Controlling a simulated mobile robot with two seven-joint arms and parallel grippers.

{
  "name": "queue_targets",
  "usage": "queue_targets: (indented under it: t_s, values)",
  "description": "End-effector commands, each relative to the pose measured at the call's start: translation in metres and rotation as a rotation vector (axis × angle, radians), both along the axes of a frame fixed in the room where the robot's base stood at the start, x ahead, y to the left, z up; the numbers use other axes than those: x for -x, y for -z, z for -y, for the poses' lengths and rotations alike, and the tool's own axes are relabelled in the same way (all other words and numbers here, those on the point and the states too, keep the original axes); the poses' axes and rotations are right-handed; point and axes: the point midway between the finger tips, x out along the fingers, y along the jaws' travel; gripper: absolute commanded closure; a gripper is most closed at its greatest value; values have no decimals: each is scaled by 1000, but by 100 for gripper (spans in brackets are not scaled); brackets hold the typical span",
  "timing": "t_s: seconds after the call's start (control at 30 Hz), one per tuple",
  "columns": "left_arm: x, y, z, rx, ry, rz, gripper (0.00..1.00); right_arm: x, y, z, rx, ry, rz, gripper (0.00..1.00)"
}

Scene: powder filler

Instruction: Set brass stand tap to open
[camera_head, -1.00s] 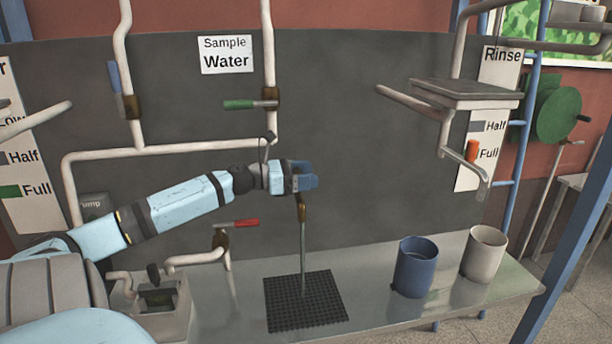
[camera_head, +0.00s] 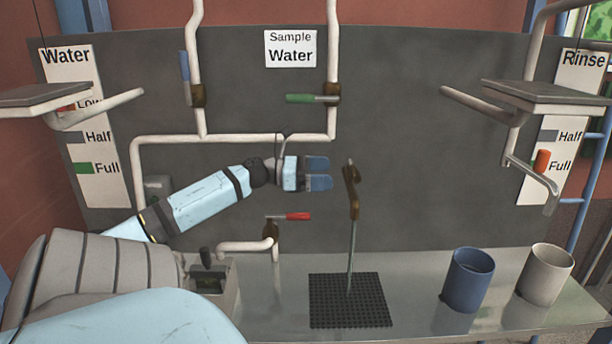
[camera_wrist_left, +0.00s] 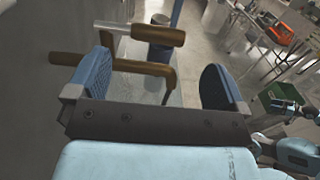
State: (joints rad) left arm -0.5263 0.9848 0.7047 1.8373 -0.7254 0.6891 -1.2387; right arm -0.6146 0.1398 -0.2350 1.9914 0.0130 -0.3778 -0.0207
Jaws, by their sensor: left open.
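In the head view a gap shows between fingertips and tap. In the left wrist view the brass tap (camera_wrist_left: 140,68) lies ahead of my left gripper (camera_wrist_left: 157,82), and its body is partly hidden behind one finger. A brass-coloured bar (camera_wrist_left: 158,35) shows above it.
A red-handled tap (camera_head: 290,216) is left of the stand, below the gripper. A green-handled valve (camera_head: 310,98) is on the wall above. A blue cup (camera_head: 468,280) and a beige cup (camera_head: 545,275) stand right of the mat on the metal bench (camera_head: 420,265).

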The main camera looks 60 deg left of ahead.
Motion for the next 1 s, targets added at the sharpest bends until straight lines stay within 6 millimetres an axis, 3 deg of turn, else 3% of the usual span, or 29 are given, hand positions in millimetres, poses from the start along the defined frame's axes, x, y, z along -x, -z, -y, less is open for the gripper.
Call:
queue_targets:
  t_s: [0.1,0.3,1.0]
  values:
    - [19,2,-11,1,-2,0,1,0,4,0,0,0,0,43]
    - [34,0,-20,0,0,0,1,0,5,0,0,0,0,43]
    - [36,3,-20,21,-4,-6,1,-1,2,0,-1,0,4,43]
